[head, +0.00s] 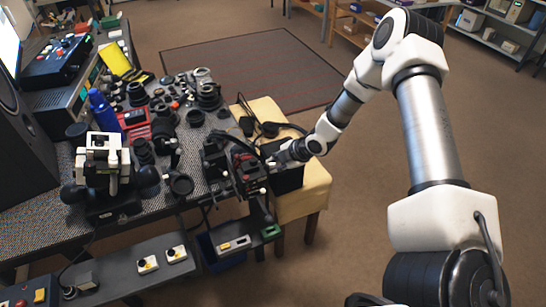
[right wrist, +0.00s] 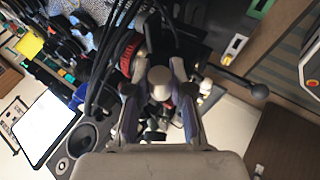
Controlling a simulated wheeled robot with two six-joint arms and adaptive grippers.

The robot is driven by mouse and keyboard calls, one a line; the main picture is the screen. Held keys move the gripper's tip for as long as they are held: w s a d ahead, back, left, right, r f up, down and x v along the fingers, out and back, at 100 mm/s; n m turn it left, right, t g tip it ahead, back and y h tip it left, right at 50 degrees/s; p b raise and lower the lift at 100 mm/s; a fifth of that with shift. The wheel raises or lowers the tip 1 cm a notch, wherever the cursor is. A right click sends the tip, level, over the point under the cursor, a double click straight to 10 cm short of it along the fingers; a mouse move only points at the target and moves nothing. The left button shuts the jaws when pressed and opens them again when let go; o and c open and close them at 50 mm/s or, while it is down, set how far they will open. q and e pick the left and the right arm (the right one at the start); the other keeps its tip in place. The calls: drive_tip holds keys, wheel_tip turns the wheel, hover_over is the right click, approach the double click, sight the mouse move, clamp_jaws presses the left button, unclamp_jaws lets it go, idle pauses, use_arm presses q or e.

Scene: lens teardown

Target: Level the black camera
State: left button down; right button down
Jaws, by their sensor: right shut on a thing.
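A dark camera rig (head: 243,172) with red parts stands at the right end of the speckled bench, beside the yellow stool. I cannot clearly make out the black camera's outline or its tilt among the dark parts. My right gripper (head: 277,160) reaches in from the right against the rig. In the right wrist view its fingers (right wrist: 160,97) are closed around a pale grey, rounded knob (right wrist: 161,82). Black body parts and a red ring (right wrist: 128,52) lie just beyond the fingers. My left gripper shows in neither view.
Lenses and small parts crowd the bench, with a blue bottle (head: 102,110) among them. A white device (head: 104,150) with black knobs stands at the left. A yellow stool (head: 316,185) sits under my right wrist. A lower shelf (head: 205,251) holds switch boxes. Open floor lies to the right.

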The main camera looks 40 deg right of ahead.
drive_tip(key=c, duration=1)
unclamp_jaws()
drive_tip(key=shift+f, duration=0.1)
drive_tip(key=shift+w, duration=0.1)
wheel_tip(320, 180, up, 10)
drive_tip(key=shift+a, duration=0.1)
